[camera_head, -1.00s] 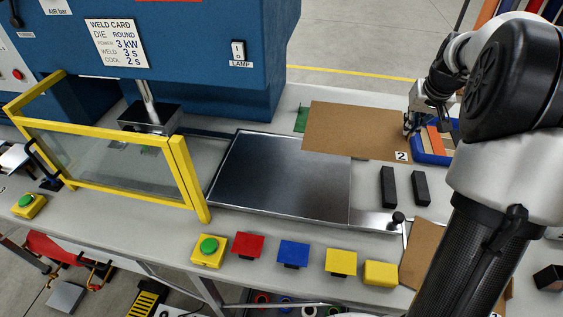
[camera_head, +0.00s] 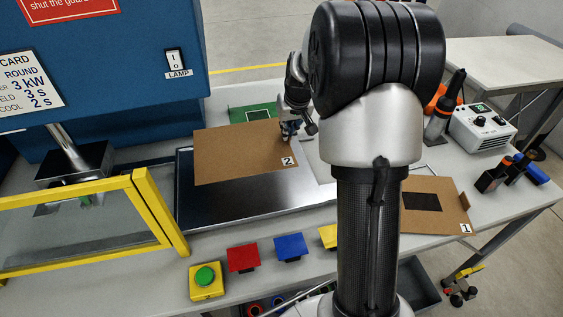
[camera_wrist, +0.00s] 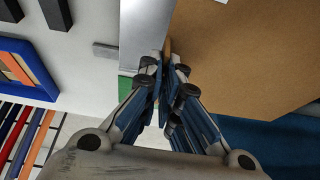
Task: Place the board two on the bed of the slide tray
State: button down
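Board two (camera_head: 240,152) is a flat brown sheet with a "2" label at its near right corner. My gripper (camera_head: 290,130) is shut on its right edge and holds it over the slide tray. The bed of the slide tray (camera_head: 230,205) is a dark metal plate; its near part shows, and the board covers much of the rest. The board appears raised above the bed, but the exact gap is hard to tell. In the wrist view the fingers (camera_wrist: 165,68) pinch the edge of the board (camera_wrist: 245,60), with the tray bed (camera_wrist: 145,35) beside it.
A yellow-framed guard (camera_head: 150,215) stands left of the tray, beside the blue welder (camera_head: 130,70). A green piece (camera_head: 250,113) lies behind the board. Board one (camera_head: 430,205) lies to the right. My arm hides part of the bench.

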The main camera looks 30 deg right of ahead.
notch_tip(320, 180, down, 11)
jog(key=b, duration=0.3)
jog(key=shift+f, duration=0.1)
jog(key=shift+f, duration=0.25)
jog(key=c, duration=1.8)
grip_release()
jog(key=shift+r, duration=0.1)
jog(key=shift+r, duration=0.1)
